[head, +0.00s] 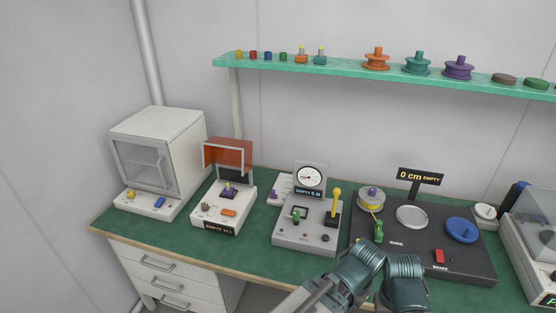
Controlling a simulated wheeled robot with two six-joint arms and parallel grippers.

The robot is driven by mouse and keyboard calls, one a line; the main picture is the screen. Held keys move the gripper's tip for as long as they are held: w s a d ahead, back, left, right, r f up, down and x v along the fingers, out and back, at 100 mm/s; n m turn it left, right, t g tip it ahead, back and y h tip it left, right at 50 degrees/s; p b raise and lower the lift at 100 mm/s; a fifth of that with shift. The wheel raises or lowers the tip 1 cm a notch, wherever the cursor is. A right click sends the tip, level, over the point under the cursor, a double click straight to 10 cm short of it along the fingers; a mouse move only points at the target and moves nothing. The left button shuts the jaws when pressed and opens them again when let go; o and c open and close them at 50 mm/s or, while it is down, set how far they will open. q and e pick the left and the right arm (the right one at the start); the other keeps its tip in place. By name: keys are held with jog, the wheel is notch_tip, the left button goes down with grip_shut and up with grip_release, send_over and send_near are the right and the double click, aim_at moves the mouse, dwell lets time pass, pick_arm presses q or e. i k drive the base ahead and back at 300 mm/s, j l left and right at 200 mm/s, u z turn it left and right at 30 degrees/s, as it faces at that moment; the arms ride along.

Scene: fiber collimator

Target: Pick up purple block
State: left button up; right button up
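A small purple piece (229,191) sits on a dark mount in the white device under the raised orange cover, left of centre. Another small purple piece (273,194) is at the left edge of a pale panel behind the grey gauge unit. Which of the two is the purple block I cannot tell. A larger purple spool (458,68) stands on the shelf. Teal and grey links of my own arms show at the bottom, right of centre. No gripper fingers can be made out, and nothing is seen held.
The green bench (258,238) carries a white box oven (160,150), a grey gauge unit (306,235) with a yellow-topped lever, and a black winding unit (470,265) with a "0 cm EMPTY" sign. The teal shelf (340,68) above holds small pieces and spools.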

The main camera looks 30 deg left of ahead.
aim_at(228, 191)
jog(key=k+l+u, duration=0.1)
jog(key=u, duration=1.3)
